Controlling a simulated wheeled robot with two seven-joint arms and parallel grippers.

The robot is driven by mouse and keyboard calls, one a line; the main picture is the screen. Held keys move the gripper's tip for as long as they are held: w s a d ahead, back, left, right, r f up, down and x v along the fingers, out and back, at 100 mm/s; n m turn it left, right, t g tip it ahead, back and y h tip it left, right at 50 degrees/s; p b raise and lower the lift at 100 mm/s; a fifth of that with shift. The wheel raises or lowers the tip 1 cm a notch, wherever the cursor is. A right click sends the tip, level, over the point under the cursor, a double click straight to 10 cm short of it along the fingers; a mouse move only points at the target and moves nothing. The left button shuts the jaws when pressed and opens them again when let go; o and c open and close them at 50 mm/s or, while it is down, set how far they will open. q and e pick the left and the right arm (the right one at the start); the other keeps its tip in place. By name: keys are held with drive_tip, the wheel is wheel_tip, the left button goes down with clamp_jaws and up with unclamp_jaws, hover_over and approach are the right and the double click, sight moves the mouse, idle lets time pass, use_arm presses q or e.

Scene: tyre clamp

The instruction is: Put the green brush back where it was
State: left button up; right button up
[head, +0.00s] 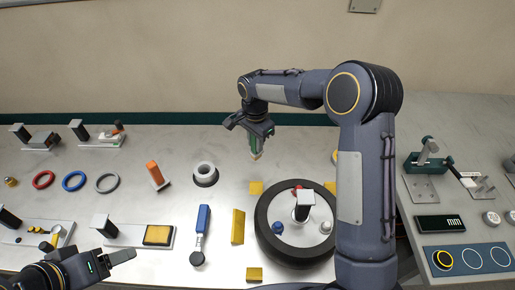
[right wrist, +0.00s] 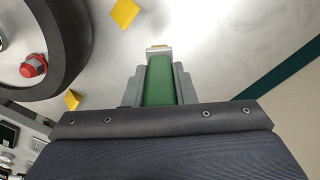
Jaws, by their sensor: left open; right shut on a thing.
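The green brush (head: 254,145) is held in my right gripper (head: 255,133) above the back middle of the table, its pale tip pointing down. In the right wrist view the green brush (right wrist: 160,80) sits between the two fingers of my right gripper (right wrist: 160,85), which is shut on it. The tip looks clear of the table, but the exact gap cannot be told. My left gripper (head: 118,257) is open and empty at the front left, low over the table near a yellow pad.
A black tyre (head: 265,227) on a wheel with a red nut lies right of centre, with yellow blocks (head: 238,226) around it. A white ring on a dark base (head: 205,174), an orange block (head: 156,175) and a blue-handled tool (head: 201,225) stand left of it.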

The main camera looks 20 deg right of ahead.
drive_tip(key=w+f, duration=0.1)
drive_tip(key=f, duration=0.1)
drive_tip(key=w+d+f, duration=0.1)
drive_tip(key=f, duration=0.2)
drive_tip(key=w+f, duration=0.1)
drive_tip(key=f, duration=0.1)
drive_tip(key=shift+w+d+f, duration=0.1)
drive_tip(key=shift+d+f, duration=0.2)
drive_tip(key=shift+f+b, duration=0.15)
drive_tip(key=shift+b, duration=0.3)
drive_tip(key=o, duration=1)
